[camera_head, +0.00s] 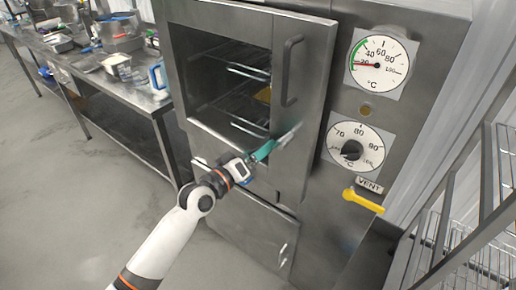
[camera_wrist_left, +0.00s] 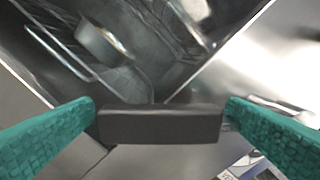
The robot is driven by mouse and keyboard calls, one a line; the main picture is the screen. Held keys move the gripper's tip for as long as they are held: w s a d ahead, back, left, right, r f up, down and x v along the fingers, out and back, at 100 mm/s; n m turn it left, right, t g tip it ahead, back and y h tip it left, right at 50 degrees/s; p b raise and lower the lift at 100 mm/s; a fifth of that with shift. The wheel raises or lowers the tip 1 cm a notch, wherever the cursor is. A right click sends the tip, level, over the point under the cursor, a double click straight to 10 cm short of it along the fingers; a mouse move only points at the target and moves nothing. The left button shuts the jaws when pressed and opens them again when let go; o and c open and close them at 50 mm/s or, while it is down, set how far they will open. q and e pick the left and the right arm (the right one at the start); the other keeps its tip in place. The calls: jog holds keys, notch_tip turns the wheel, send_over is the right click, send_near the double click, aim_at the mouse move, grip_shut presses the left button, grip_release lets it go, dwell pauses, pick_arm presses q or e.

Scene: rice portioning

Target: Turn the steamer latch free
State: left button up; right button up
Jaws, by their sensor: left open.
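The steamer (camera_head: 330,180) is a steel cabinet whose upper door has a window and a dark vertical handle (camera_head: 290,70). A pale metal piece, likely the latch (camera_head: 289,134), shows low on the door's right side, blurred. My left gripper (camera_head: 264,150) is open beside it, with teal fingers. In the left wrist view a dark bar (camera_wrist_left: 160,124) spans the space between the fingertips (camera_wrist_left: 162,104). I cannot tell whether this bar is part of the latch, or whether the fingers touch anything. My right gripper is not in view.
Two dials (camera_head: 380,62) and a yellow vent lever (camera_head: 363,201) are on the steamer's right panel. A wire rack (camera_head: 480,215) stands at the right. A steel table (camera_head: 120,85) with pans and containers is at the left. The floor (camera_head: 70,185) below it is clear.

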pick_arm(q)
jog(key=shift+x, duration=0.8)
jog(key=c, duration=1.4)
jog(key=shift+o, duration=0.2)
